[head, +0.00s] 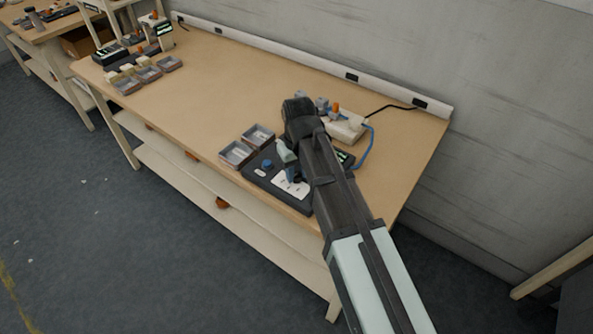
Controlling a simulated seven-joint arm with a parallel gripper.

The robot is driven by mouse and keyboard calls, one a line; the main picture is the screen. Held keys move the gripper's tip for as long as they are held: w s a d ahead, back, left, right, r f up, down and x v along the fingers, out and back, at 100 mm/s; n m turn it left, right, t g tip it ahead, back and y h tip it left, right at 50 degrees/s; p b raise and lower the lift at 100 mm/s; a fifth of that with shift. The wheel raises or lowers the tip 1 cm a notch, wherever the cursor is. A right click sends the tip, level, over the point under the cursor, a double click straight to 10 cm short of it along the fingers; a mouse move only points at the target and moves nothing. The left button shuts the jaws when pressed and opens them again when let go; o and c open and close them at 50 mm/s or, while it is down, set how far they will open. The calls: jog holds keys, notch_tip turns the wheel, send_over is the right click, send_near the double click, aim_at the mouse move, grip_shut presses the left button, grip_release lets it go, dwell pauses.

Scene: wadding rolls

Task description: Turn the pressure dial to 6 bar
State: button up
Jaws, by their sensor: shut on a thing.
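A dark control unit (256,178) sits near the front edge of the wooden bench. A white plate (290,187) is on its face, and a small blue part, seemingly the pressure dial (297,176), shows over it. My gripper (293,168) points down at this blue part and is shut on it. My arm and hand hide much of the unit's right side, and the dial's pointer and scale marks are too small to read. A separate blue knob (267,165) shows to the left of my gripper. A small lit green display (344,157) partly shows right of my arm.
Two grey trays (237,153) stand left of the unit. A cream device (345,127) with a blue hose (369,146) and black cable stands behind my arm. More trays (149,73) and devices are at the bench's far left. The bench middle (205,95) is clear.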

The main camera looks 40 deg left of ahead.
aim_at(297, 173)
jog(key=n, duration=0.5)
jog(key=shift+n, duration=0.3)
jog(key=n, duration=0.4)
jog(key=shift+n, duration=0.4)
jog(key=o, duration=1)
jog(key=shift+o, duration=0.2)
notch_tip(297, 173, up, 14)
jog(key=shift+w, duration=0.15)
jog(key=shift+a+f, duration=0.1)
dwell(0.4)
